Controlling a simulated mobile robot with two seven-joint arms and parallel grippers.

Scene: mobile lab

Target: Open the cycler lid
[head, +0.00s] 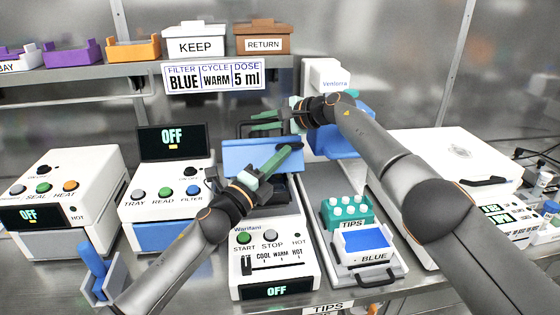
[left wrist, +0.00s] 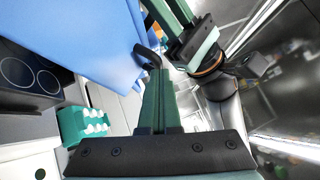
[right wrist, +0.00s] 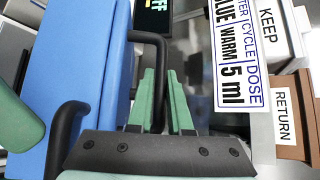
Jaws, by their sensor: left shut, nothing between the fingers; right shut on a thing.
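The cycler (head: 274,232) is the white machine with START and STOP buttons in the middle of the bench. Its blue lid (head: 245,157) is raised and tilted at the back, and dark parts show below it. The lid also fills the upper left of the left wrist view (left wrist: 85,35) and the left of the right wrist view (right wrist: 85,60). My right gripper (head: 256,121) is shut on the black lid handle (right wrist: 160,55) behind the lid. My left gripper (head: 298,148) is shut and empty in front of the lid, its tips close to a black handle part (left wrist: 147,56).
A teal tip rack (head: 346,210) and a blue-topped tray (head: 367,240) stand right of the cycler. A reader with an OFF screen (head: 174,141) is on the left. A shelf with bins and a sign (head: 213,76) runs behind. My right arm passes over the right side.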

